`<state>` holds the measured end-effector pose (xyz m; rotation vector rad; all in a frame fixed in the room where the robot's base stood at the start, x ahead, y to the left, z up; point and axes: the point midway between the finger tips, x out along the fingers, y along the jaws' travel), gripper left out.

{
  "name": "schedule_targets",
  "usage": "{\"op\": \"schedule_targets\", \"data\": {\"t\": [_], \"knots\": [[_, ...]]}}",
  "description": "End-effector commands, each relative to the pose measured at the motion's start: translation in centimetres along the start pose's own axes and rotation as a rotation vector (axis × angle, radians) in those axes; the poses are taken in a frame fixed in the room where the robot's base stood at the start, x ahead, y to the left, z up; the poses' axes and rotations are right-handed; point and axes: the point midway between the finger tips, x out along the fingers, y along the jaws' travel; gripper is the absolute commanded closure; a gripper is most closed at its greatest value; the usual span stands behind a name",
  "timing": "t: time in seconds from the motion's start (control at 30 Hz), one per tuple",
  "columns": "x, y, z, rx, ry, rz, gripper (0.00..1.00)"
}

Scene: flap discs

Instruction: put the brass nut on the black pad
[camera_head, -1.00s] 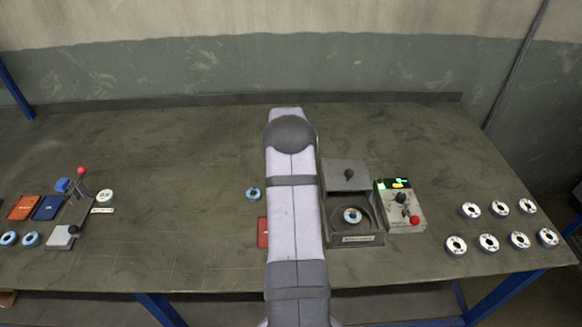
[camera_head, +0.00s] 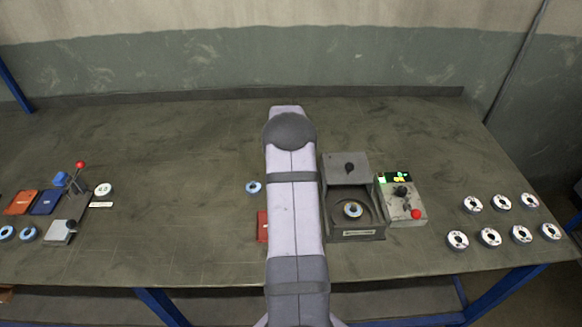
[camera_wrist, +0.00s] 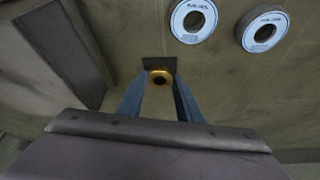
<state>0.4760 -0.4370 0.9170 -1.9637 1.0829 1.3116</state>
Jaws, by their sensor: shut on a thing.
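In the wrist view the brass nut (camera_wrist: 161,76) is a small gold ring between the fingertips. My gripper (camera_wrist: 160,86) is shut on it, with one finger on each side. A dark square (camera_wrist: 172,64), which looks like the black pad, shows directly behind and under the nut. Whether the nut touches the pad or hangs above it, I cannot tell. In the head view my own arm covers the gripper, and I see neither nut nor pad there.
Two blue-and-white discs (camera_wrist: 194,20) (camera_wrist: 263,30) lie near the pad. A grey block (camera_wrist: 45,55) stands at left in the wrist view. A grey lidded fixture (camera_head: 352,225) and a control box (camera_head: 403,205) are right of my arm. Several discs (camera_head: 490,237) lie far right.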

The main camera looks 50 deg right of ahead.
Motion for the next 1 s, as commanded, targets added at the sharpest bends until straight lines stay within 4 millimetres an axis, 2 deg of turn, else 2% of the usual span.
{"op": "schedule_targets", "data": {"t": [0.57,0.6,0.67,1.0], "knots": [[0.61,0.01,0.25,0.0,0.001,0.0,0.97],[0.6,0.01,0.25,0.0,0.001,0.0,0.58],[0.6,0.01,0.25,0.0,0.001,0.0,0.46],[0.5,0.03,0.25,0.0,-0.001,0.0,0.46]]}}
